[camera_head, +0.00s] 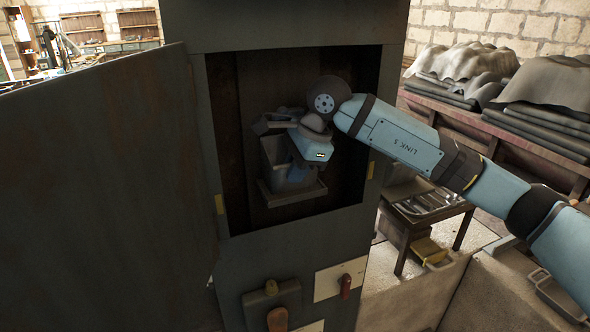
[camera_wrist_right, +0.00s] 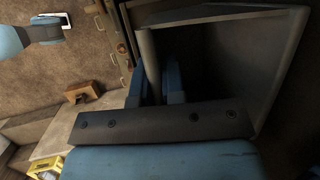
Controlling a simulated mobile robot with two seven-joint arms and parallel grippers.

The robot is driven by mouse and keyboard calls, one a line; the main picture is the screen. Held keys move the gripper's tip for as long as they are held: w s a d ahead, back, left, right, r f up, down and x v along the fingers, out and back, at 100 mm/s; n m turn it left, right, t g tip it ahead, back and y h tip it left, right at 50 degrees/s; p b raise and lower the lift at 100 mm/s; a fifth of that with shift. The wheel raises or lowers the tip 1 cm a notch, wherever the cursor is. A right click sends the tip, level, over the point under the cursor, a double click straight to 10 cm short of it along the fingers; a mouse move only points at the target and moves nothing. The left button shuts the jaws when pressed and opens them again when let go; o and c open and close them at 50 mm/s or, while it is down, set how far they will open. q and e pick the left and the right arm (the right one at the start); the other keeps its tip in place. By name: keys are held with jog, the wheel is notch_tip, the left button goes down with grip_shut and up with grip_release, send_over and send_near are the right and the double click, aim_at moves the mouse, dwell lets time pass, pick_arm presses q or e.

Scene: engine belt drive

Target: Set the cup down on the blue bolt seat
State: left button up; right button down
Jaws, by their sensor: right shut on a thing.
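A grey, square, tapered cup (camera_head: 274,156) is inside the open cabinet, over a small grey ledge (camera_head: 292,194). I cannot tell whether it touches the ledge. My right gripper (camera_head: 298,172) is at the cup's right side, its blue fingers pointing down. In the right wrist view the fingers (camera_wrist_right: 162,78) are close together at the left wall of a large dark open container (camera_wrist_right: 225,55), which looks like the cup, and are shut on it. I cannot make out a blue bolt seat; the gripper and cup hide part of the cabinet's inside.
The cabinet door (camera_head: 105,190) stands open on the left. The cabinet's frame (camera_head: 377,125) is close to my right arm. Below the opening are handles on the front (camera_head: 277,318). A small table (camera_head: 430,212) stands to the right.

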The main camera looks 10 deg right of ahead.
jog(key=c, duration=1.1)
grip_release()
jog(key=shift+c, duration=0.2)
